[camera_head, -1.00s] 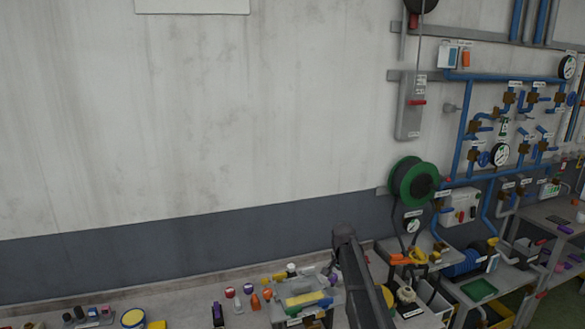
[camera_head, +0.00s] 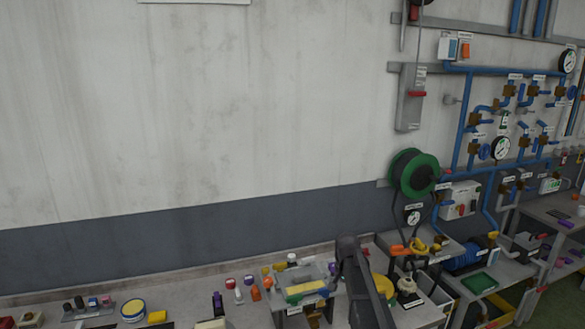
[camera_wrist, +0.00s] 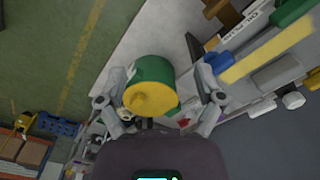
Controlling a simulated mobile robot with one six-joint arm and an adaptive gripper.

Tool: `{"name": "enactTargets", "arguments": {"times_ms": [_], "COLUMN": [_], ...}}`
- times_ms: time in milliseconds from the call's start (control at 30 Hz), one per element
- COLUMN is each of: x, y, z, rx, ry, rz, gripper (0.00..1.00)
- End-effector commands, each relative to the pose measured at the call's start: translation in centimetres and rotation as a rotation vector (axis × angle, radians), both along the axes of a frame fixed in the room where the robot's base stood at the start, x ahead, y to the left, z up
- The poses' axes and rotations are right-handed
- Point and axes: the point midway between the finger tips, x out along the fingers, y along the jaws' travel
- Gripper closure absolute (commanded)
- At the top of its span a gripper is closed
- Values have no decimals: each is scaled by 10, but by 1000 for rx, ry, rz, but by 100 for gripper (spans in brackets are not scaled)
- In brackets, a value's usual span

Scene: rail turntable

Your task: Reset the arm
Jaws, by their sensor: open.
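My gripper (camera_wrist: 162,88) shows in the wrist view with its two grey fingers spread apart. A green cylinder with a yellow end face (camera_wrist: 150,92) appears between the fingers in the picture. I see no finger closed on it, and its distance from the fingers cannot be told. In the head view, a dark link of my arm (camera_head: 362,280) rises at the bottom, in front of the bench. My gripper is not visible in that view.
A bench (camera_head: 180,290) along the wall carries small bottles, a yellow-topped round tin (camera_head: 133,310) and a grey tray (camera_head: 306,285). At right are a green hose reel (camera_head: 412,174), blue pipes with valves and crowded shelves. The wall at left is bare.

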Motion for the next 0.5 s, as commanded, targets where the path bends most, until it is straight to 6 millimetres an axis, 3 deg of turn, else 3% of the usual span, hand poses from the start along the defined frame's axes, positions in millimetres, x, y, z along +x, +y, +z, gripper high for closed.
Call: {"name": "enactTargets", "arguments": {"times_ms": [500], "x": [-132], "y": [-3], "z": [-96], "rx": [-1], "ry": [1], "rz": [280], "gripper": [14]}}
